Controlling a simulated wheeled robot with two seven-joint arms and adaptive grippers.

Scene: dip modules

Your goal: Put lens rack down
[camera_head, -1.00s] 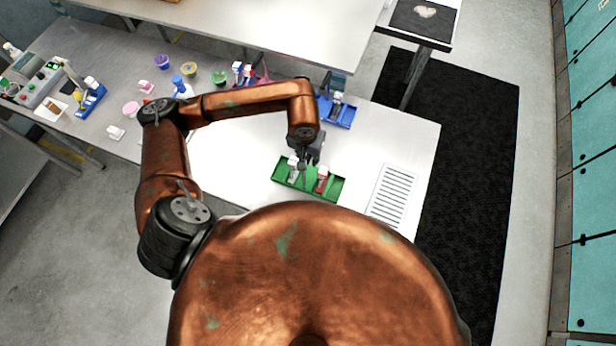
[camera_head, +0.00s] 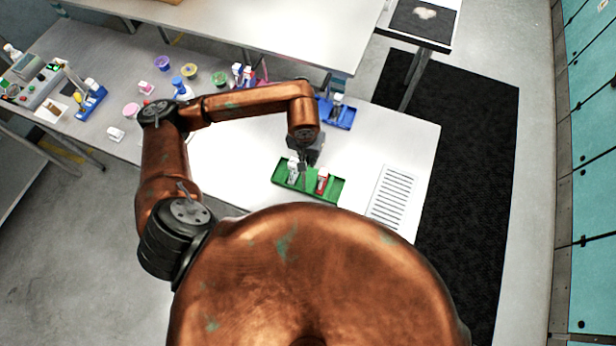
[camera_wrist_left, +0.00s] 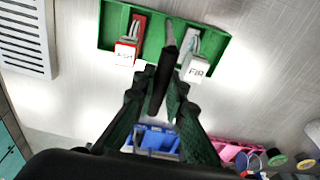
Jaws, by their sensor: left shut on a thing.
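The lens rack appears to be the green tray (camera_head: 334,193), low over or on the white table; contact underneath cannot be told. It also shows in the wrist view (camera_wrist_left: 205,50). It carries a white-labelled module (camera_wrist_left: 196,68) and a red module (camera_wrist_left: 127,52), which also show in the head view (camera_head: 293,169) (camera_head: 322,182). My left gripper (camera_head: 307,160) is above the tray's middle. In the wrist view its fingers (camera_wrist_left: 163,85) close around a thin dark upright piece at the tray's middle. Whether this piece joins the tray is hidden. My right gripper is out of view.
A slotted white panel (camera_head: 391,193) lies right of the green tray. A blue tray (camera_head: 346,119) sits behind it. Several coloured pots, a blue tray (camera_head: 92,104) and a control box (camera_head: 38,88) stand at the left. White table surface left of the green tray is clear.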

